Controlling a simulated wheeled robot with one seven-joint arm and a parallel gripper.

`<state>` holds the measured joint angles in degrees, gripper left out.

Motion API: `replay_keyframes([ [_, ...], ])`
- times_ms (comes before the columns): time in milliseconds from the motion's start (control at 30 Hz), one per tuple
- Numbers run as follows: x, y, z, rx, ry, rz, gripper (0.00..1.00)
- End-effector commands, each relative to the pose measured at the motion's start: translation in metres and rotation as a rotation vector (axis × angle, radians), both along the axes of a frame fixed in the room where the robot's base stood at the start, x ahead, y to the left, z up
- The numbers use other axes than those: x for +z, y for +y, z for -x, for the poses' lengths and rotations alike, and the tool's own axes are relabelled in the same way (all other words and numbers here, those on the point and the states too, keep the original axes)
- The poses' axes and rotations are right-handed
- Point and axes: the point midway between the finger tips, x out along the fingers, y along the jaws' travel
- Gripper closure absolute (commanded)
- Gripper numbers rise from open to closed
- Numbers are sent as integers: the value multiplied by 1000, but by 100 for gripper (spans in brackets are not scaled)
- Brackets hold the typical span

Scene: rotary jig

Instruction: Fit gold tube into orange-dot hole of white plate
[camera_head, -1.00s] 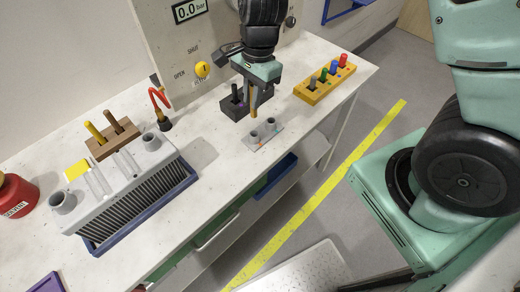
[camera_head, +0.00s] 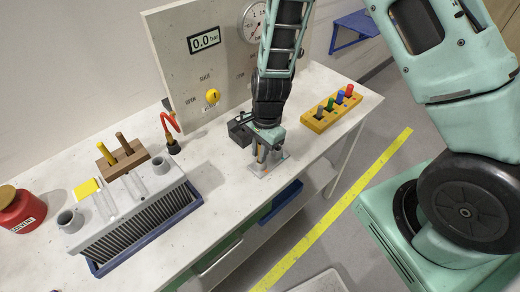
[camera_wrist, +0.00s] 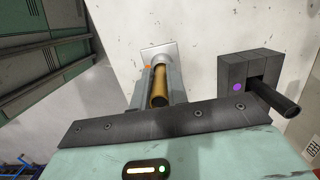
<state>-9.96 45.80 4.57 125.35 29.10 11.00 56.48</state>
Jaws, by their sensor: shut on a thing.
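My gripper (camera_head: 261,157) is lowered over the small white plate (camera_head: 281,169) near the table's front edge. It is shut on the gold tube (camera_wrist: 158,90), which shows between the fingers in the wrist view. The tube points at a round grey socket on the white plate (camera_wrist: 149,49). A small orange mark (camera_wrist: 147,67) shows beside the tube's far end. The fingers hide part of the plate and its sockets. I cannot tell whether the tube's tip is inside the hole or just above it.
A dark block (camera_wrist: 238,75) with a purple dot and a black rod stands close beside my gripper. A yellow rack (camera_head: 318,123) with coloured pegs is to the right. The gauge panel (camera_head: 180,60) rises behind. A grey rack (camera_head: 130,210) stands left.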

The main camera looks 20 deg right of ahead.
Motion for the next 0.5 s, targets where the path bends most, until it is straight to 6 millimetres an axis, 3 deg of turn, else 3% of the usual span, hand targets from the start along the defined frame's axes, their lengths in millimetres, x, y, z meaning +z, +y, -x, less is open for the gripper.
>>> replay_keyframes([
  [200, -5, 0, 0, 0, 0, 0, 100],
  [233, -3, 0, 0, 0, 0, 0, 76],
  [300, -3, 0, 0, 0, 0, 0, 63],
  [500, -3, 0, 0, 0, 0, 0, 63],
])
